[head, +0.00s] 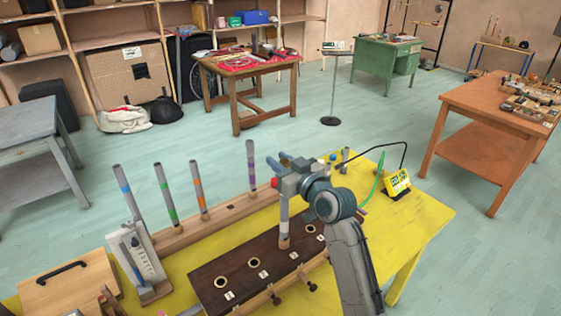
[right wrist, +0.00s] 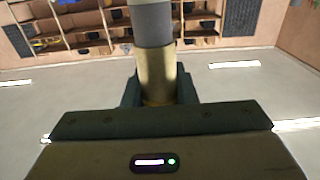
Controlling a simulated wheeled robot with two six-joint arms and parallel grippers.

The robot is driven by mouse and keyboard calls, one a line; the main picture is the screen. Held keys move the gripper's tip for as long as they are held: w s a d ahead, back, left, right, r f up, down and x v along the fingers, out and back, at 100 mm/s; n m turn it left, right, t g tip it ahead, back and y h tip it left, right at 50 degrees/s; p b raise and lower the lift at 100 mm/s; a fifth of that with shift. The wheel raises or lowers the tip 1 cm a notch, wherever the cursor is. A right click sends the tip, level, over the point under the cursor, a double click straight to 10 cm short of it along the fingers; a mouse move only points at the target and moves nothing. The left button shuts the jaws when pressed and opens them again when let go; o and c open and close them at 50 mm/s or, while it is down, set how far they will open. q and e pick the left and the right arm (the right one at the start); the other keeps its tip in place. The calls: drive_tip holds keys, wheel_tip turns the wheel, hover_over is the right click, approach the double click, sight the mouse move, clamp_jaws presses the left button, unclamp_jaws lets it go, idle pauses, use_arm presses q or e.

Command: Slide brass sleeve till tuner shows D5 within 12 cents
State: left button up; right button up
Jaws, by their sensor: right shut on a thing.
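My right gripper (head: 286,182) is above the dark wooden block (head: 225,268). In the right wrist view, its jaws (right wrist: 158,95) are shut around a brass sleeve (right wrist: 156,72) on a grey tube (right wrist: 152,22). In the head view the pale tube (head: 284,218) runs nearly upright from under the gripper down to the block. I cannot tell how its lower end sits there. The yellow tuner (head: 397,184) stands to the right on the yellow table; its reading is too small to make out. My left gripper is not seen.
Several tubes with coloured bands, one of them purple-banded (head: 251,165), stand in a wooden rack (head: 178,238) behind the block. A white panel (head: 140,262) stands at left, near a wooden board (head: 68,285).

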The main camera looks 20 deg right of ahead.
drive_tip(key=shift+f, duration=0.25)
drive_tip(key=o, duration=1)
